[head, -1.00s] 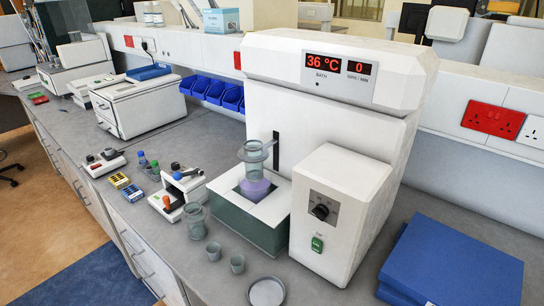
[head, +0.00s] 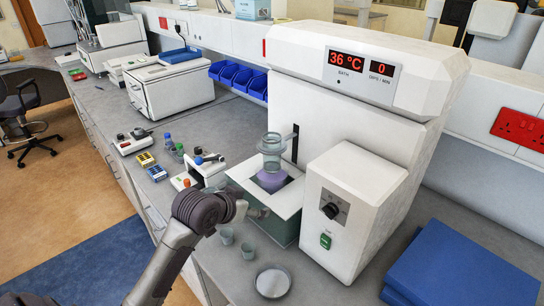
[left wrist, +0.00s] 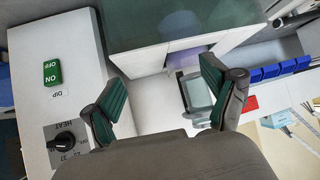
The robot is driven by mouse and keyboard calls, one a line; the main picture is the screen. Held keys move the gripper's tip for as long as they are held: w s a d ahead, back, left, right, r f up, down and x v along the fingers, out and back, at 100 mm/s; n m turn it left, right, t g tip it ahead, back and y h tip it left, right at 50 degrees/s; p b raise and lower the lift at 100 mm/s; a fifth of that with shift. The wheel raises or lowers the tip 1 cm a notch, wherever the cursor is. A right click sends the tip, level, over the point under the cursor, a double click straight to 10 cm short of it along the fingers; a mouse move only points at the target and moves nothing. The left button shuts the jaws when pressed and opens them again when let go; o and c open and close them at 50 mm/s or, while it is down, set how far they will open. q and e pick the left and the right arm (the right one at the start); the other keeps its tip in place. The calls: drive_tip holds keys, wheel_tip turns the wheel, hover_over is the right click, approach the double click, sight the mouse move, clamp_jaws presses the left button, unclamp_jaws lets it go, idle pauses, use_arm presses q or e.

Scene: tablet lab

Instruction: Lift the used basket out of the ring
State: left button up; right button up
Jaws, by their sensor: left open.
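The clear basket (head: 272,146) sits upright in the ring (head: 271,147) in front of the tester; the basket and ring are hard to tell apart. Below it, a vessel with purple liquid (head: 271,181) stands in the bath (head: 235,180). My left gripper (head: 238,207) is low at the bath's front left side, below and left of the basket, and apart from it. In the left wrist view its two green-padded fingers (left wrist: 165,100) are spread with nothing held; clear glassware (left wrist: 198,91) shows beyond, near the right finger. My right gripper is not in view.
The white tester (head: 340,110) reads 36 °C and 0. Its control box (head: 355,205) stands right of the bath. Two small cups (head: 236,242) and a round dish (head: 272,281) are on the bench in front. Blue folders (head: 465,270) lie at right.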

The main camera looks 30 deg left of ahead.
use_arm(q)
drive_tip(key=w+a+r+t, duration=0.2)
drive_tip(key=w+r, duration=0.1)
drive_tip(key=r, duration=0.4)
drive_tip(key=w+a+r+t, duration=0.1)
drive_tip(key=w+a+r, duration=0.2)
drive_tip(key=r, duration=0.4)
drive_tip(key=p, duration=0.3)
approach(276, 136)
drive_tip(key=w+f, duration=0.2)
drive_tip(key=shift+w+a+r+p, duration=0.1)
drive_tip(key=shift+w+r+p, duration=0.1)
drive_tip(key=shift+w+p, duration=0.2)
drive_tip(key=x, duration=0.1)
drive_tip(key=p+x, duration=0.2)
drive_tip(key=x, duration=0.1)
drive_tip(key=shift+w+d+r, duration=0.1)
drive_tip(key=shift+d+r, duration=0.1)
drive_tip(key=shift+d, duration=0.05)
drive_tip(key=shift+w+f, duration=0.15)
drive_tip(key=shift+w, duration=0.1)
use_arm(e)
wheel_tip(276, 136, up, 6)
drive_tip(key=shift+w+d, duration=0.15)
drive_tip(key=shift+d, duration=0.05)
use_arm(q)
drive_tip(key=shift+s, duration=0.1)
drive_tip(key=shift+c, duration=0.4)
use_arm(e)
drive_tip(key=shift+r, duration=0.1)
